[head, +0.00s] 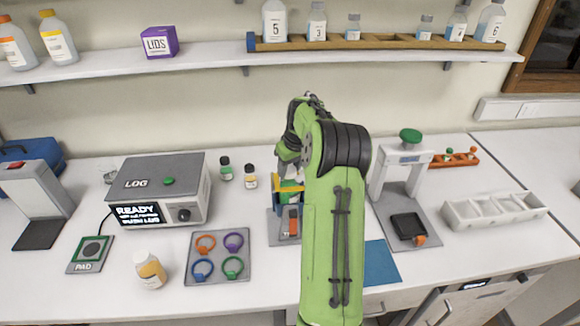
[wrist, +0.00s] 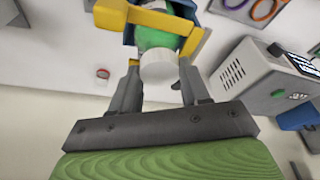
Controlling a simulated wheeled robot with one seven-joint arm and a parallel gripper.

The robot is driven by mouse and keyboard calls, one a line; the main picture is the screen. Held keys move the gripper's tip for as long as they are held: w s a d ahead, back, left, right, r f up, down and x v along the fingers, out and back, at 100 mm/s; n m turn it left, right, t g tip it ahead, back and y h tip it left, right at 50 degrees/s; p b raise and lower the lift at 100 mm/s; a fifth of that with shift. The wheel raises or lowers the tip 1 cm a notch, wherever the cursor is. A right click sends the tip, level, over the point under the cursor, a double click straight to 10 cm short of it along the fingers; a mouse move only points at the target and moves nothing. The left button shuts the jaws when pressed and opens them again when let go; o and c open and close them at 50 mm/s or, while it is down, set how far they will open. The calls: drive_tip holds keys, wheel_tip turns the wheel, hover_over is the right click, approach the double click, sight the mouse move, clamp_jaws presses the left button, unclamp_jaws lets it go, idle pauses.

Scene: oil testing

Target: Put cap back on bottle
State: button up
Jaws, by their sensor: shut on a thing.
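My gripper (wrist: 159,75) is shut on a white round cap (wrist: 158,72) between its two fingertips in the wrist view. Just beyond the cap is a green round body (wrist: 155,38), which looks like the bottle, framed by a yellow clamp (wrist: 130,16). The cap overlaps the bottle in this view; I cannot tell whether they touch. In the head view the clamp stand, with blue and yellow parts (head: 287,187), stands on the bench, partly behind my green arm. The fingertips, cap and bottle are hidden or too small to make out there.
Two small bottles (head: 225,168) stand near the clamp. A press-like stand (head: 407,162) and a white tray (head: 494,211) are right.

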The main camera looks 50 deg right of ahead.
idle(0.4)
drive_tip(key=o, duration=1.6)
drive_tip(key=shift+o, duration=0.2)
drive_tip(key=shift+r+p, duration=2)
drive_tip(key=shift+r, duration=1.5)
drive_tip(key=shift+c, duration=0.2)
clamp_jaws()
drive_tip(key=shift+f+b, duration=0.1)
drive_tip(key=shift+b, duration=0.2)
